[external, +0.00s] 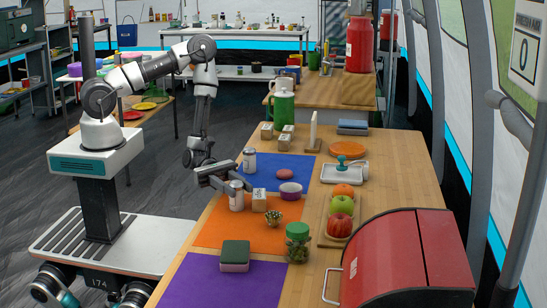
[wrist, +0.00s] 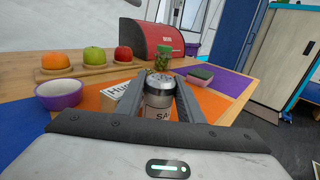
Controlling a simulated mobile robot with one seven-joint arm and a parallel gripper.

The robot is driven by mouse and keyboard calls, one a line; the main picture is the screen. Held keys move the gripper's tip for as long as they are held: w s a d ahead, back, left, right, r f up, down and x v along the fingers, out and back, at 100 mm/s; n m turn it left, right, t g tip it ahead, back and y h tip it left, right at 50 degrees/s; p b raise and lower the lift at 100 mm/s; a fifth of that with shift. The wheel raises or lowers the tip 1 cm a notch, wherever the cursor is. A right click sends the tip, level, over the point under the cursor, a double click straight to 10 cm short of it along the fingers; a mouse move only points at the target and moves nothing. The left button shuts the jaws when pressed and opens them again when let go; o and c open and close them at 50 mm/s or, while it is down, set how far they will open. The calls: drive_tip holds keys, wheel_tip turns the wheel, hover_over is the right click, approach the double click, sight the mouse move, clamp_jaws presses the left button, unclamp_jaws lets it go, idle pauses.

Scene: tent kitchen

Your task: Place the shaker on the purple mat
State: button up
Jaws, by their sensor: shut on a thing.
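The shaker (external: 236,198), white with a metal top, stands upright between the fingers of my gripper (external: 238,184). My gripper is shut on it over the orange mat (external: 212,237); I cannot tell whether its base touches the mat. In the wrist view the shaker (wrist: 159,92) shows its metal cap and part of a label, with a finger on each side.
A second shaker (external: 249,160) stands on the blue mat (external: 285,163). A red bread box (external: 410,255) is at right. The purple mat's left part is clear.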

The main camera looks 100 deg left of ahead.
drive_tip(key=shift+r, duration=0.1)
wheel_tip(320, 180, up, 10)
drive_tip(key=p, duration=0.3)
drive_tip(key=w+d+f+m+g+h+b, duration=0.1)
drive_tip(key=w+d+g, duration=0.15)
drive_tip(key=d, duration=0.65)
drive_tip(key=w+d+f+m+g+h+b, duration=0.15)
drive_tip(key=w+d, duration=0.25)
drive_tip(key=d, duration=0.5)
drive_tip(key=s+d+r+m+g+h, duration=0.1)
drive_tip(key=s+d+r+m+g, duration=0.1)
drive_tip(key=d, duration=2)
drive_tip(key=shift+w+f+b, duration=0.2)
drive_tip(key=shift+f+b, duration=1.35)
drive_tip(key=shift+f, duration=3.15)
